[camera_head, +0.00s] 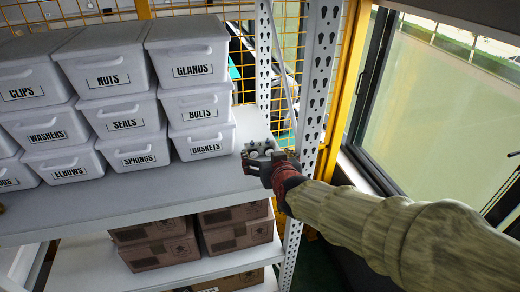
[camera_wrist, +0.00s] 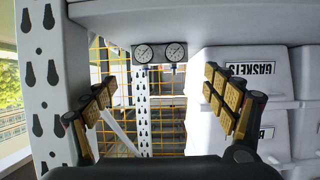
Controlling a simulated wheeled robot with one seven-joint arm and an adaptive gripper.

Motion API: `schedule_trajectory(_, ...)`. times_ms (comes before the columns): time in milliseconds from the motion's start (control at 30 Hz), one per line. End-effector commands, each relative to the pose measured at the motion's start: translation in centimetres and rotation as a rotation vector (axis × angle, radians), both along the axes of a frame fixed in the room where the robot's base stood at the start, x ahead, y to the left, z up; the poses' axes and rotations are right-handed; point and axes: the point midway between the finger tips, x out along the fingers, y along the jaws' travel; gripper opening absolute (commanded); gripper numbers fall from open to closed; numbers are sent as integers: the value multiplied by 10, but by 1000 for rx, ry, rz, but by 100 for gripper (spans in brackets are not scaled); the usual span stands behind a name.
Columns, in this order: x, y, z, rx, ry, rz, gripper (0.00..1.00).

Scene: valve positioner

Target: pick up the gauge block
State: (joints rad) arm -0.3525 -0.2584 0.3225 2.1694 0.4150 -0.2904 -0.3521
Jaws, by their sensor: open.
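The gauge block (camera_head: 259,149) is a small grey block with round dials. It sits on the right end of the upper shelf in the head view, partly hidden by my gripper. In the wrist view, which is upside down, the gauge block (camera_wrist: 160,54) shows two white-faced dials side by side at the shelf surface. My gripper (camera_wrist: 157,98) is open, with its gold-padded fingers spread to either side of the block's line. Nothing is between the fingers; the block appears beyond their tips. My gripper (camera_head: 268,165) also shows at the shelf end in the head view.
Stacked white labelled bins, including the GASKETS bin (camera_head: 206,142), stand left of the block. A perforated white upright (camera_head: 318,75) rises close to my arm on the right. The shelf (camera_head: 130,203) is bare in front of the bins. Brown boxes (camera_head: 238,232) fill the level below.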

Motion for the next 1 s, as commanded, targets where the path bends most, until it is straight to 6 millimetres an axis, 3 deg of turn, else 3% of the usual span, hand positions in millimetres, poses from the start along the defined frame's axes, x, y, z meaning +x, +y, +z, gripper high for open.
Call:
schedule_trajectory(633,61,14,-25,1,1,0,85)
schedule_trajectory(1000,68,16,-28,1,-1,1,85)
